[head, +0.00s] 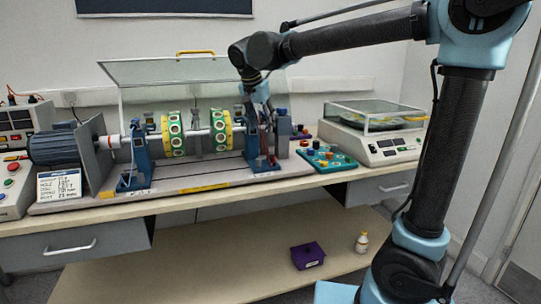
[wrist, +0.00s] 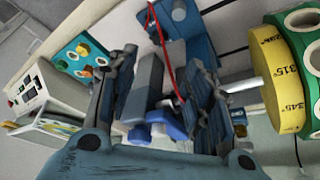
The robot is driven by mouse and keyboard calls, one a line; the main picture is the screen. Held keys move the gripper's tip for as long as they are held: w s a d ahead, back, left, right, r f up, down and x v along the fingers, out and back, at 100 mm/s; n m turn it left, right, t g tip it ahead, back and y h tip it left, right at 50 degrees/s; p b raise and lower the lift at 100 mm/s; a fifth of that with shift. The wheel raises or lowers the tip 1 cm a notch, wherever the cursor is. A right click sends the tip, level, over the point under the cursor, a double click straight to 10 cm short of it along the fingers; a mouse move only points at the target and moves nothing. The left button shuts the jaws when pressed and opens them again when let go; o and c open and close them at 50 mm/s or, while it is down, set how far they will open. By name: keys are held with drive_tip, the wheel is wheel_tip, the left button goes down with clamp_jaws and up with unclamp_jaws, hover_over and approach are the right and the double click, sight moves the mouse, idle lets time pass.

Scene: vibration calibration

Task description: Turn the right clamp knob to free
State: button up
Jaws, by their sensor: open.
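The right support pedestal (head: 252,150) is blue and stands at the right end of the rotor shaft, partly hidden by my arm. In the wrist view, a bright blue knob-like part (wrist: 158,122) shows beside a grey block (wrist: 146,85) between my fingers. I cannot tell for sure that it is the right clamp knob, or which way it is turned. My gripper (wrist: 176,78) is open, with one finger on each side of these parts; contact cannot be told. In the head view my gripper (head: 262,108) is over the right pedestal.
The yellow-and-green rotor disc (head: 219,129) is left of my gripper; it is close in the wrist view (wrist: 284,80). A red cable (wrist: 164,50) runs past the fingers. A teal tray (head: 338,164) and a balance (head: 385,150) stand to the right. A raised clear guard (head: 165,72) is behind.

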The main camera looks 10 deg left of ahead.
sight(270, 156)
drive_tip(key=x, duration=1.4)
drive_tip(key=shift+w+d+f, duration=0.1)
drive_tip(key=shift+w+f, duration=0.15)
drive_tip(key=shift+f, duration=0.1)
drive_tip(key=c, duration=1.1)
